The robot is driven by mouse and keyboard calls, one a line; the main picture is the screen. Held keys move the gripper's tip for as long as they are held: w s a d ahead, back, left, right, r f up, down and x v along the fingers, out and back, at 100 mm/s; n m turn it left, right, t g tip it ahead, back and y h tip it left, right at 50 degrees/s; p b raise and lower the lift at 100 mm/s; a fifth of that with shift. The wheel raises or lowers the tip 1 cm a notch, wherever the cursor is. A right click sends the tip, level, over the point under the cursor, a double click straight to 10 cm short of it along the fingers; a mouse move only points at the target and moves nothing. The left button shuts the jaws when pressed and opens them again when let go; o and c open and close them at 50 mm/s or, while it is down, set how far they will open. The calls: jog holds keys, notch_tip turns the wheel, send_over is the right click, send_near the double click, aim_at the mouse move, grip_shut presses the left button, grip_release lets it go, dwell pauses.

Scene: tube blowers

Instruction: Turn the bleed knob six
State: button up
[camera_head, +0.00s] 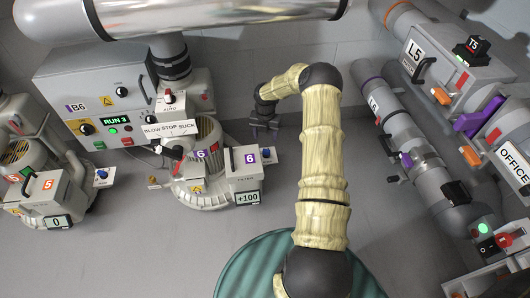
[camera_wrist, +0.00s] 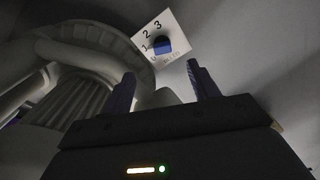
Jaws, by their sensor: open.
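The bleed knob (camera_head: 266,153) of blower six is a small blue knob on a white plate at the right of the blower's filter box, which is marked 6. In the wrist view the blue knob (camera_wrist: 162,46) sits on a tilted white plate (camera_wrist: 172,27) with the numbers 1, 2 and 3. My gripper (camera_head: 264,128) is just above the knob in the head view. In the wrist view my gripper (camera_wrist: 162,84) has its two dark fingers apart and empty, with the knob beyond their tips and not touched.
Blower six (camera_head: 207,185) has a +100 display (camera_head: 247,198) and a BLOW STOP SUCK plate (camera_head: 170,128). Blower five (camera_head: 45,190) stands at the left, with display 0. Control box B6 (camera_head: 95,85) is behind. Pipes (camera_head: 400,130) line the right. Floor right of blower six is clear.

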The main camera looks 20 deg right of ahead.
aim_at(265, 150)
notch_tip(265, 150, down, 9)
jog(key=b, duration=0.4)
jog(key=shift+w, duration=0.1)
jog(key=shift+c, duration=0.9)
jog(key=shift+a, duration=0.2)
jog(key=c, duration=0.7)
jog(key=shift+d, duration=0.1)
jog(key=shift+c, duration=0.6)
